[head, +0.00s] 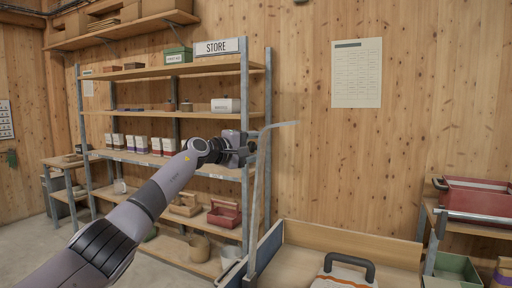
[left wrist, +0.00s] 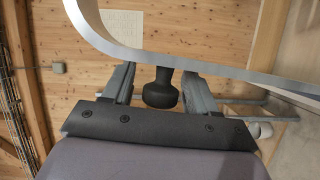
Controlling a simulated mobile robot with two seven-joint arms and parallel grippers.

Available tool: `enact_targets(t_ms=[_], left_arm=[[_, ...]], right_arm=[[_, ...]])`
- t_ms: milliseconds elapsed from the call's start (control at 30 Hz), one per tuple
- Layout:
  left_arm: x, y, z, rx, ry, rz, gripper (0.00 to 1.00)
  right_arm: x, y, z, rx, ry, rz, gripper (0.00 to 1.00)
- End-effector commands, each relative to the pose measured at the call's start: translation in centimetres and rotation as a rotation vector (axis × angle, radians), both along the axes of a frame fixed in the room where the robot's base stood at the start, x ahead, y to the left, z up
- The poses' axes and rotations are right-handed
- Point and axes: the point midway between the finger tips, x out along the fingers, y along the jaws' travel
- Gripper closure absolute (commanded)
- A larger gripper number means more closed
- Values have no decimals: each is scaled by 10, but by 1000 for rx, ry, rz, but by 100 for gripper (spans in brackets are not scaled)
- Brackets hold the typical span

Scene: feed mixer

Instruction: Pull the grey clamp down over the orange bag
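The grey clamp (head: 259,190) is a tall flat metal band, standing raised, with its top bent over to the right. In the left wrist view the band (left wrist: 220,68) curves across the top, with a black knob (left wrist: 161,93) on it. My left gripper (head: 246,148) is at the upper part of the band. Its fingers (left wrist: 159,85) are on either side of the knob, with a gap showing on each side. A white and orange bag (head: 345,282) shows at the bottom edge, mostly cut off, with a dark U-shaped handle over it. My right gripper is not in view.
A wooden-sided bin (head: 340,238) surrounds the bag. Shelving (head: 170,118) with boxes and tins stands behind my left arm. At the right, a bench holds a red box (head: 478,196), with a green crate (head: 455,270) below.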

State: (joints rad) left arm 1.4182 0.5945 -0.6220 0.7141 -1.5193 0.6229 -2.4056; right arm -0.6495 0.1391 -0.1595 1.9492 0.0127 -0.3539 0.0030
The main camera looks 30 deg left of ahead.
Motion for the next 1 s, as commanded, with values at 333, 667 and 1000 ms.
enact_targets(t_ms=[333, 667, 1000], left_arm=[[0, -1, 0, 2, 0, 0, 100], [2, -34, -1, 84, 4, -4, 100], [6, -119, -20, 290, 13, -6, 100]], right_arm=[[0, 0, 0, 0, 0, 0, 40], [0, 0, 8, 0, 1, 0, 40], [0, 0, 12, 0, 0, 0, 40]])
